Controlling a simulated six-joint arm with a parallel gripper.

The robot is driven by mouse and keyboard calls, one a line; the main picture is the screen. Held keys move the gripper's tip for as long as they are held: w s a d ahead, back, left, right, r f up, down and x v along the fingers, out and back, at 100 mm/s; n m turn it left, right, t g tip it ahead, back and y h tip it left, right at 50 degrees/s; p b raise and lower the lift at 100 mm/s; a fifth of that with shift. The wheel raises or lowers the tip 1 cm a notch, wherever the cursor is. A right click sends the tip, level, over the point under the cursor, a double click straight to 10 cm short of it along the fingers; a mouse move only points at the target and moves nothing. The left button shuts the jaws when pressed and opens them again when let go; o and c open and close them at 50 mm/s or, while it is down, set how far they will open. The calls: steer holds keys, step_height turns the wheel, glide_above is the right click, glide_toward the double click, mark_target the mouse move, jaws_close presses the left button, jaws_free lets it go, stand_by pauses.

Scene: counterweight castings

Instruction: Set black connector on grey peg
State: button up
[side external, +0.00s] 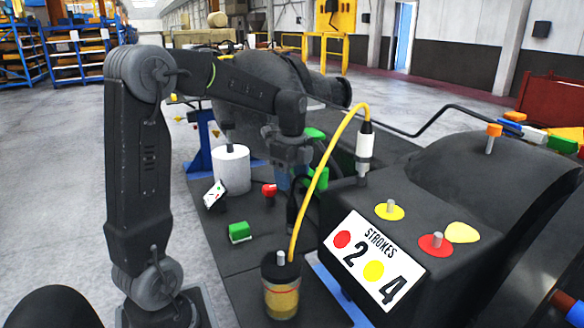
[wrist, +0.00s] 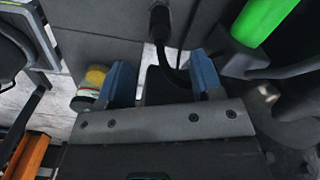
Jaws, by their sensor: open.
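My gripper (side external: 287,180) hangs beside the dark machine block, with its blue fingers apart. In the wrist view the open fingers (wrist: 162,78) have a dark shape between them. A black connector (wrist: 160,22) with a black cable lies just beyond the fingertips, apart from both fingers. In the side view only a dark cable shows below my gripper, and I cannot make out the connector. Grey pegs stand on a yellow disc (side external: 390,206) and a red disc (side external: 437,239) on the block. Another grey peg (side external: 281,258) tops a black-capped jar. Which peg is meant cannot be told.
A yellow cable (side external: 313,178) arches from a white-and-black plug (side external: 365,150) down towards the jar (side external: 282,299). A white cylinder (side external: 231,172), a green block (side external: 240,232) and a red knob (side external: 269,191) stand left of my gripper.

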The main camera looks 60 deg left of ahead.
steer(key=shift+r, duration=1.3)
steer(key=s+d+n+t, duration=0.2)
steer(key=s+d+n, duration=0.2)
steer(key=d, duration=0.2)
steer(key=s+d+n+t, duration=0.1)
steer(key=s+d+n, duration=0.3)
steer(key=d, duration=0.3)
steer(key=s+d+r+n+t, duration=0.1)
steer(key=s+d+n+t, duration=0.1)
steer(key=s+d+n, duration=0.2)
steer(key=shift+s+d+r+n+t, duration=0.15)
steer(key=shift+s+d, duration=0.15)
steer(key=shift+d, duration=0.4)
steer(key=shift+s+d+f+n+t, duration=0.15)
steer(key=shift+s+d, duration=0.15)
steer(key=shift+d, duration=0.35)
steer(key=shift+s+d+f+n, duration=0.1)
steer(key=shift+s+f+n, duration=0.05)
steer(key=shift+s+n, duration=0.15)
steer(key=shift+o, duration=0.4)
steer(key=shift+w, duration=0.1)
